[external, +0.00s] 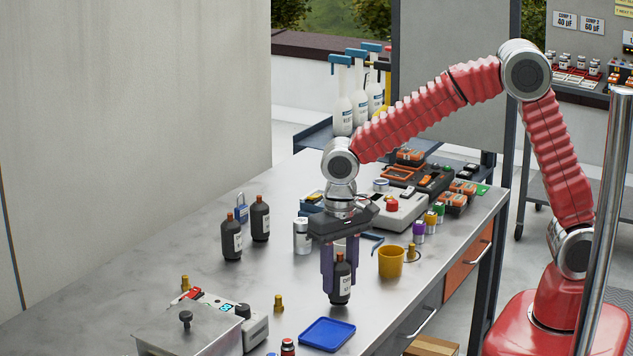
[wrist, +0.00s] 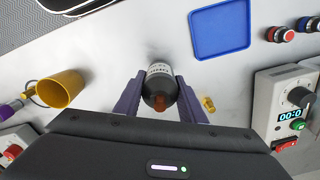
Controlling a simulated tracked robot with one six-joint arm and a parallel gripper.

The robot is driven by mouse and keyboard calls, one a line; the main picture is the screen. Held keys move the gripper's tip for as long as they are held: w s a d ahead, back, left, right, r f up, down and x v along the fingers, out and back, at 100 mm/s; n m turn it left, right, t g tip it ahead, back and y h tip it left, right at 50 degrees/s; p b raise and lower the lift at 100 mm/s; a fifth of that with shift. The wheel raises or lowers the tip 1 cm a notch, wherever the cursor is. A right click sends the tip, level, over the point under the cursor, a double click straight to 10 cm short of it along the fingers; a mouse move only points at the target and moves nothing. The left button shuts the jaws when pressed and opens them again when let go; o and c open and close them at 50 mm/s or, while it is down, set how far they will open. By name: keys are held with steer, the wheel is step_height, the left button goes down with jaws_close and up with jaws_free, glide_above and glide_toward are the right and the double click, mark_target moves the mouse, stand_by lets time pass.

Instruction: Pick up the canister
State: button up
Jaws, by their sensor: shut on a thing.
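The task names a canister. A dark bottle with a white label and a brownish cap (external: 341,281) stands upright on the metal table, between the fingers of my gripper (external: 341,272). In the wrist view my gripper (wrist: 160,108) has one finger on each side of the dark bottle (wrist: 158,85) and is shut on it. Its base seems to be at the table surface; I cannot tell if there is a gap. A silver-white canister (external: 303,236) stands behind and left of my gripper.
Two similar dark bottles (external: 246,230) stand to the left. A yellow cup (external: 391,262) is right of my gripper. A blue tray (external: 328,334) lies in front, and a grey box with a display (external: 243,322) stands front left. Bare table lies around the held bottle.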

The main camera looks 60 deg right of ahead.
mark_target(340, 253)
step_height(340, 253, up, 9)
steer(key=shift+r, duration=0.1)
stand_by(0.3)
stand_by(0.8)
steer(key=shift+s+d+n, duration=0.1)
steer(key=shift+s+n, duration=0.15)
steer(key=shift+n, duration=0.65)
steer(key=shift+w+d+r+n, duration=0.15)
steer(key=shift+r+n, duration=0.45)
steer(key=shift+n, duration=0.3)
steer(key=w+d+r, duration=0.2)
steer(key=d, duration=0.5)
steer(key=w+d+r+n, duration=0.1)
steer(key=w+d+r, duration=0.1)
steer(key=d, duration=0.5)
steer(key=w+d+r, duration=0.2)
steer(key=d+r, duration=0.2)
steer(key=d, duration=0.3)
steer(key=shift+w, duration=0.3)
steer(key=shift+a, duration=0.1)
